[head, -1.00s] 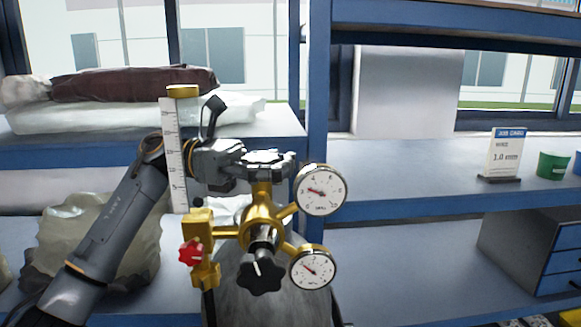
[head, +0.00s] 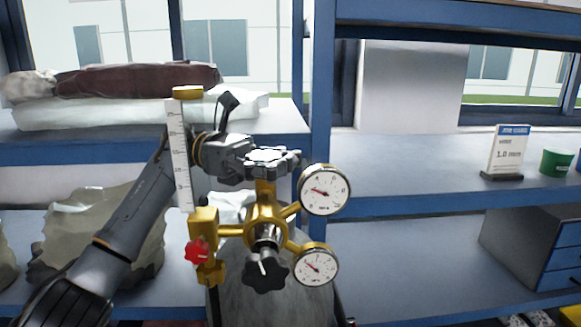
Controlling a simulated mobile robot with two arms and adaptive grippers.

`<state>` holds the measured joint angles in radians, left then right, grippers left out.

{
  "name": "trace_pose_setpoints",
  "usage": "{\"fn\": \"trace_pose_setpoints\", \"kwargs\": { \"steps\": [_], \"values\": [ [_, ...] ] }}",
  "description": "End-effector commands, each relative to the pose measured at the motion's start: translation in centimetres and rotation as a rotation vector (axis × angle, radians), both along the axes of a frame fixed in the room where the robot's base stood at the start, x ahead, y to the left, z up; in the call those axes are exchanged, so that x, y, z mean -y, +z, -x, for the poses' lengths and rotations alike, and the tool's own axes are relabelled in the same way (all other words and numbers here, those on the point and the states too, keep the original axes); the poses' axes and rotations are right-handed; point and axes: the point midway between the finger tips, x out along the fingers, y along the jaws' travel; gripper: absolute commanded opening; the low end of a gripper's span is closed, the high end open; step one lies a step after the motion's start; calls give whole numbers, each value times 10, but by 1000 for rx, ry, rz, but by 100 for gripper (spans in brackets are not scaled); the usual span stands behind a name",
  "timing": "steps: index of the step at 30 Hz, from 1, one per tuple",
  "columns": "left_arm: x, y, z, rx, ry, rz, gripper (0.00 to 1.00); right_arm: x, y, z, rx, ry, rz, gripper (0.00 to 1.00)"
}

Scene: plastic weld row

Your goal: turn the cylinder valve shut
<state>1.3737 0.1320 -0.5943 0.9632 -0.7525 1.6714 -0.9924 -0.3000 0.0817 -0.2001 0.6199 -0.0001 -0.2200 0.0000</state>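The cylinder valve's grey handwheel (head: 272,156) sits on top of the brass regulator body (head: 264,218). My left gripper (head: 252,160) reaches in from the left at the handwheel's left side. Its fingers overlap the wheel's edge, and I cannot tell whether they grip it. Two round gauges, an upper one (head: 323,189) and a lower one (head: 316,267), stand to the right of the brass body. A black knob (head: 265,271) faces me in front. The grey cylinder (head: 240,300) is below, partly hidden. My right gripper is not in view.
A flow tube with a scale (head: 180,155) and a red knob (head: 197,251) stand left of the valve. Blue shelving is behind, with wrapped bags (head: 135,82) at left. A job card (head: 508,150) and green cup (head: 555,162) stand on the right shelf.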

Motion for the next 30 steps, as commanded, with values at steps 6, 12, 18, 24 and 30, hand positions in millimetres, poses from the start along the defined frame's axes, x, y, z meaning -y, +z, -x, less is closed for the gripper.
{"fn": "trace_pose_setpoints", "kwargs": {
  "steps": [6, 12, 18, 24, 30],
  "values": [
    [0, 0, 0, 1, 0, -2, 61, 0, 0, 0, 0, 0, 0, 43],
    [0, 0, 0, 2, -2, -2, 61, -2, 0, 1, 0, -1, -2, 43],
    [0, 22, 1, 5, -2, -2, 61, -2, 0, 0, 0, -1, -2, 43],
    [0, 62, -1, 3, 0, -1, 61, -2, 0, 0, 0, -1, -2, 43],
    [-1, 90, -1, 1, 1, -1, 61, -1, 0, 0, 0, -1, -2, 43]
  ]
}}
